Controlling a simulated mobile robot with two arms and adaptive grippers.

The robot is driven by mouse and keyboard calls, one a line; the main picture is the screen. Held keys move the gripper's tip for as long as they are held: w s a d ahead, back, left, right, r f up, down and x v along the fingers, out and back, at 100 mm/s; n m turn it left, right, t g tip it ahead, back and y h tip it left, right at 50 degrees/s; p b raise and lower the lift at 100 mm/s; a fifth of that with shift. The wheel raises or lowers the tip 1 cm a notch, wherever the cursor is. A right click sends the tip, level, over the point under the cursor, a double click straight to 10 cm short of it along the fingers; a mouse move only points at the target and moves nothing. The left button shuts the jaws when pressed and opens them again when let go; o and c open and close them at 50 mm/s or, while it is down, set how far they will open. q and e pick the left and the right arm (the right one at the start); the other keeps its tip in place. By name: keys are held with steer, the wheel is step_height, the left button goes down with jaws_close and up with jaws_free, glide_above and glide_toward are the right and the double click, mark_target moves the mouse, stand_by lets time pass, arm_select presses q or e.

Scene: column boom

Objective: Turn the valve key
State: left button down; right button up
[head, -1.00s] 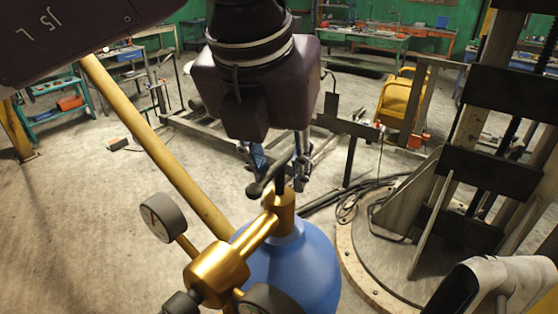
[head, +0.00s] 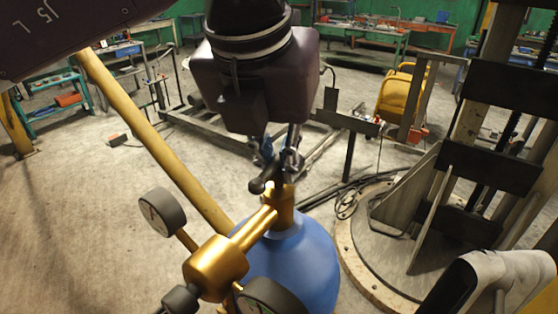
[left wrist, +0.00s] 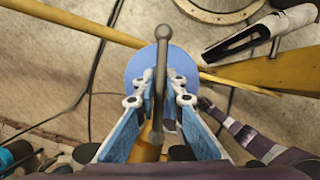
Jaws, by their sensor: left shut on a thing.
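The valve key (head: 258,185) is a dark bar with rounded ends, on top of the brass valve (head: 216,268) of a blue gas cylinder (head: 305,265). In the left wrist view the key (left wrist: 162,62) runs nearly upright in the picture, above the cylinder's blue shoulder (left wrist: 137,68). My left gripper (head: 279,166) comes down from above and is shut on the key. In the left wrist view its blue fingers (left wrist: 160,103) lie on both sides of the bar. The head view partly hides the grip. My right gripper is not in view.
Round gauges (head: 162,212) stick out from the valve close to the gripper. A yellow pole (head: 150,140) slants down behind the cylinder. A steel frame on a round base (head: 365,265) stands at the right. Cables lie on the floor; open floor is at the left.

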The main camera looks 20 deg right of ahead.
arm_select(q)
steer(key=shift+r, duration=0.1)
stand_by(0.7)
steer(key=c, duration=2)
jaws_free()
steer(key=shift+o, duration=0.2)
steer(key=v, duration=1.2)
